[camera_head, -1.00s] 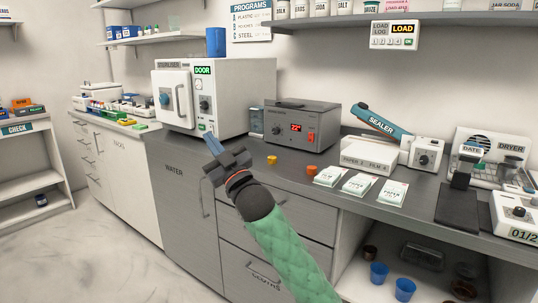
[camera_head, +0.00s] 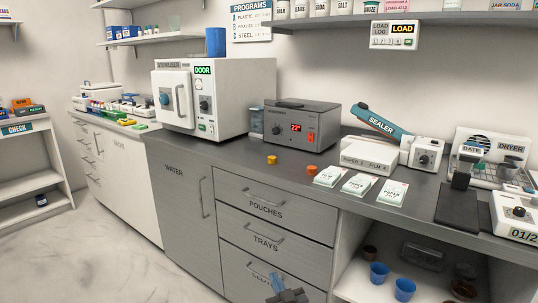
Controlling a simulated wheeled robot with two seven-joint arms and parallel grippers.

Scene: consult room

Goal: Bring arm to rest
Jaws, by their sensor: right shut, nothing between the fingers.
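My right gripper (camera_head: 284,289) shows at the bottom edge, low in front of the lower drawers. Its dark body is partly cut off by the frame, and a blue finger part points up. It is shut with nothing held, apart from the counter and everything on it. My left gripper is out of view.
The grey counter (camera_head: 236,156) holds a white steriliser (camera_head: 230,95), a grey heated bath (camera_head: 300,122), a blue sealer (camera_head: 383,121) and pouch packs (camera_head: 361,184). Two small cups, yellow (camera_head: 272,160) and orange (camera_head: 312,170), stand near its front. Open floor (camera_head: 95,255) lies at left.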

